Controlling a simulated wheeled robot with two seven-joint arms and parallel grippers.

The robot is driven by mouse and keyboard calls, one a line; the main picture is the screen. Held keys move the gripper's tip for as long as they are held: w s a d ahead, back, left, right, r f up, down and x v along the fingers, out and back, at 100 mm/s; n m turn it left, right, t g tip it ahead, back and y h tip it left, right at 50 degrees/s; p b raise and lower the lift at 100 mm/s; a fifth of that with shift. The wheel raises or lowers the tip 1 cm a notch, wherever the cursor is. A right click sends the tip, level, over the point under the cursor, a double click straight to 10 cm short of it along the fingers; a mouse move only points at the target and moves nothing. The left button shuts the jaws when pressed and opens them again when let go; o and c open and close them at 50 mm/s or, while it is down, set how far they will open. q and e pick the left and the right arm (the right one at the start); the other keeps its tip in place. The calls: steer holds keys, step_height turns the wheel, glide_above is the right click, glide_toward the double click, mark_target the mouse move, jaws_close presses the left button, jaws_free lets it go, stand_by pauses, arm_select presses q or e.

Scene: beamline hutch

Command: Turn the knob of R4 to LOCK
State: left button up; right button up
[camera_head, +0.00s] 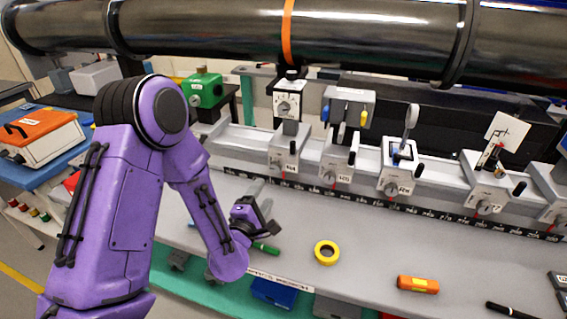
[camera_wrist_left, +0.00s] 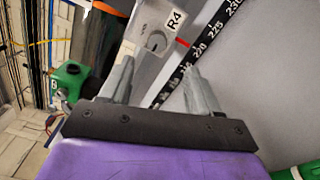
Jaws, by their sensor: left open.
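The R4 carriage (camera_head: 284,145) sits on the grey rail left of centre in the head view, with a small device on top. Its knob (camera_head: 276,163) is on the lower front face. In the left wrist view the R4 label (camera_wrist_left: 174,20) and the round knob (camera_wrist_left: 155,43) show beyond the fingers. My left gripper (camera_head: 265,209) is in front of and below R4, over the bench, open and empty. In the left wrist view its two fingers (camera_wrist_left: 160,82) stand apart, with the knob ahead between them and not touched. The knob's setting is too small to read.
More carriages with knobs (camera_head: 391,188) follow along the rail to the right. A large dark pipe (camera_head: 210,28) crosses above. The middle bench is mostly clear.

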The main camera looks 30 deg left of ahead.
mark_target(276, 169)
arm_select(q)
steer(key=p+x, duration=0.3)
steer(key=x, duration=0.6)
steer(key=shift+w+a+r, duration=0.15)
steer(key=shift+w+a, duration=0.05)
steer(key=shift+w, duration=0.45)
steer(key=shift+r, duration=0.1)
steer(key=c, duration=1)
